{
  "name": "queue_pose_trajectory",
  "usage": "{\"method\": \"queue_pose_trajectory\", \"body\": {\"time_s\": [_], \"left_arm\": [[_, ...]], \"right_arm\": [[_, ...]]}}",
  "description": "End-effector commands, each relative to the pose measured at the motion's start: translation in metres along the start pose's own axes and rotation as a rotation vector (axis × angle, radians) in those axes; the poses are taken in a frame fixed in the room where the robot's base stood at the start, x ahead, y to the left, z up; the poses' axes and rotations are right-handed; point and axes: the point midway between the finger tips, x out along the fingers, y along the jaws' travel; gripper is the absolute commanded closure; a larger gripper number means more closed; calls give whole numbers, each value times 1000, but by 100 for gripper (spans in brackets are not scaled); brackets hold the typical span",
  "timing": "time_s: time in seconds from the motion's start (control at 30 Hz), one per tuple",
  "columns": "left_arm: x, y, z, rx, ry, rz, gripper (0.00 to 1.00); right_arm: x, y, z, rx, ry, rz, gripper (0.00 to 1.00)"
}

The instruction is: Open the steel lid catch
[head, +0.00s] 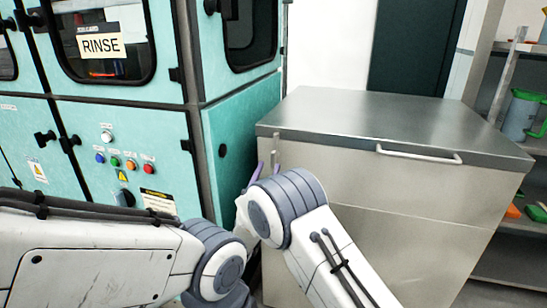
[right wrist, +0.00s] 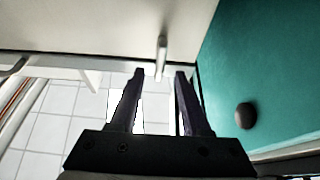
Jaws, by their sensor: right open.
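The steel cabinet (head: 400,160) with its grey lid (head: 370,115) stands at the right in the head view, lid down. The lid catch (head: 276,144) is a small upright piece at the lid's front left; it also shows in the right wrist view as a pale bar (right wrist: 162,55). My right gripper (head: 266,166) is at the catch in the head view. In the right wrist view its dark fingers (right wrist: 160,75) are apart, with the bar between and just beyond the tips; I cannot tell if they touch it. My left gripper is not in view.
A teal rinse machine (head: 125,110) stands close at the left of the cabinet. Its side, with a black knob (right wrist: 245,115), is near my right gripper. A bar handle (head: 420,155) crosses the cabinet's front. Shelves (head: 510,240) stand at the far right.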

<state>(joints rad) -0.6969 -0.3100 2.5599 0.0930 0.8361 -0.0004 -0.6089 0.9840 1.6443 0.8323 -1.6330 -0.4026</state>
Motion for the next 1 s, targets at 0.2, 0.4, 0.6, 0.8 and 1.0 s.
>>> {"method": "queue_pose_trajectory", "body": {"time_s": [0.2,0.4,0.6,0.8,1.0], "left_arm": [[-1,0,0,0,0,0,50],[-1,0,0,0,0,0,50],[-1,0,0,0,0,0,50],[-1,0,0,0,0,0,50],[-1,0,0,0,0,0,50]], "right_arm": [[40,1,0,0,1,1,52],[59,0,1,0,-1,-2,52],[63,-1,0,-1,-1,-4,52],[62,-1,0,-1,-2,-3,79],[62,-1,0,0,-2,-4,100]]}}
